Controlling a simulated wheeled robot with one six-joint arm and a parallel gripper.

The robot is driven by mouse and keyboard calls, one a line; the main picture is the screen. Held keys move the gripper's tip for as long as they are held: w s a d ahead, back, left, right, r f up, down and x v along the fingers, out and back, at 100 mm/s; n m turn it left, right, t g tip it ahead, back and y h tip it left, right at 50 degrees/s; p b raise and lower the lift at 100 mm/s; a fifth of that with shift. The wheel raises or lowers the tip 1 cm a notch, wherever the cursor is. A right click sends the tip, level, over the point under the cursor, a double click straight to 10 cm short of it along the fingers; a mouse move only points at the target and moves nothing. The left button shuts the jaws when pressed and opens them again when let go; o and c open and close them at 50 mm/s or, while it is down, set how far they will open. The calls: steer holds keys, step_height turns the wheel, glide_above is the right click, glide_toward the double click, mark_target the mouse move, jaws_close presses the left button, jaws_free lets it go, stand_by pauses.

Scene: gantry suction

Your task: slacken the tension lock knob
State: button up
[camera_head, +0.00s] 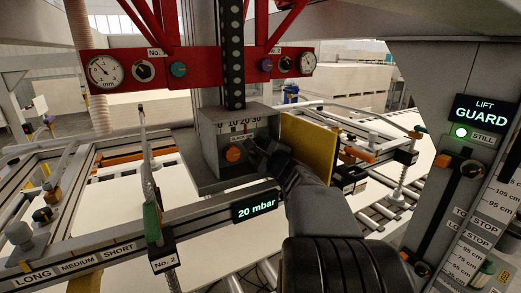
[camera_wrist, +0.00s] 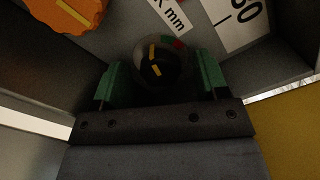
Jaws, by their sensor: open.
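A grey box (camera_head: 213,142) on the column carries a scale marked 10, 20, 30 and a label that seems to read slack mm. An orange knob (camera_head: 233,154) is on its face; it shows at the upper left of the wrist view (camera_wrist: 66,12) with a yellow line. A round black knob (camera_wrist: 152,55) with yellow marks sits in the wrist view between the green finger pads of my gripper (camera_wrist: 160,82). My gripper (camera_head: 262,150) is open around it, with no clear grip. I cannot read which knob is the tension lock.
A yellow plate (camera_head: 308,147) stands close at the right of my gripper. A red beam (camera_head: 205,71) with gauges crosses above. A display (camera_head: 255,207) reads 20 mbar. The lift guard panel (camera_head: 487,112) at the right shows a green light marked still.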

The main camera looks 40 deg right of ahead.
steer(key=shift+c, duration=0.3)
steer(key=c, duration=0.9)
steer(key=shift+o, duration=0.2)
steer(key=n+b, duration=0.1)
steer(key=b, duration=0.2)
steer(key=shift+f, duration=0.35)
steer(key=n+b, duration=0.1)
steer(key=b, duration=0.2)
steer(key=shift+f, duration=0.15)
steer(key=n+b, duration=0.3)
steer(key=b, duration=0.3)
steer(key=shift+r+n+b, duration=0.3)
steer(key=shift+n+b, duration=0.4)
steer(key=shift+b, duration=0.05)
steer(key=shift+r, duration=0.1)
